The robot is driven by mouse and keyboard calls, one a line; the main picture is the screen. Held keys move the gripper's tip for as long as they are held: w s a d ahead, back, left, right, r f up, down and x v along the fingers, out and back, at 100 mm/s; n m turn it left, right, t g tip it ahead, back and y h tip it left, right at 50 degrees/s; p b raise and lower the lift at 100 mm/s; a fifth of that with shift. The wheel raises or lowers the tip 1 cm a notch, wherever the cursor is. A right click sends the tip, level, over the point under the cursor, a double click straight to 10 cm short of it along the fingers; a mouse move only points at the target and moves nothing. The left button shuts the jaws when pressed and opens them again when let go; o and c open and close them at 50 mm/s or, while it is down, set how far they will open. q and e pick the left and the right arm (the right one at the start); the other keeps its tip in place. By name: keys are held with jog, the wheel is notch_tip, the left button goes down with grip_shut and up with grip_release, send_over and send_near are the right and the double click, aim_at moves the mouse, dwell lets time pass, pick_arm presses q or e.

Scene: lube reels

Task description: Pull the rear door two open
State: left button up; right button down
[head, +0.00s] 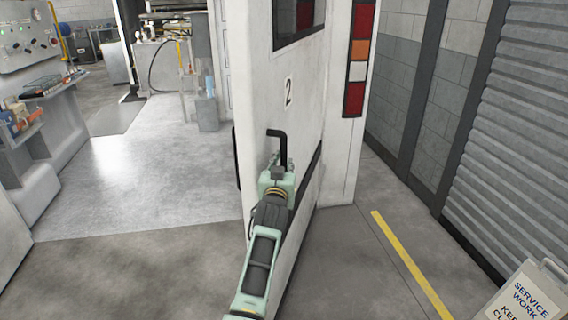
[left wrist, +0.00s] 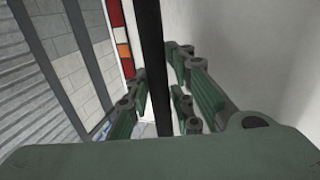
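Rear door two (head: 262,95) is a white panel marked "2" with a dark window above. It stands swung outward toward me, with the interior visible at its left. Its black handle (head: 284,133) is a bent bar on the outer face. My left gripper (head: 277,163) is at the lower part of this handle. In the left wrist view the black bar (left wrist: 152,50) runs between the two fingers of my left gripper (left wrist: 158,90), which lie close on both sides of it. The exact contact is partly hidden. My right gripper is not in view.
The rear corner with red, orange and white lamps (head: 357,60) stands right of the door. The grey floor between door and shutter (head: 510,130) is mostly clear.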

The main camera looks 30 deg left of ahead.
pick_arm(q)
jog(key=shift+o, duration=1.4)
jog(key=shift+s+r, duration=0.15)
jog(key=shift+r, duration=0.3)
jog(key=shift+w, duration=0.2)
jog(key=shift+s+d, duration=0.1)
jog(key=shift+s, duration=0.05)
jog(key=v, duration=1.1)
jog(key=shift+s, duration=0.35)
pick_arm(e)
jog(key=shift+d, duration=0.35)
pick_arm(q)
jog(key=shift+d+f, duration=0.15)
jog(key=shift+c, duration=0.4)
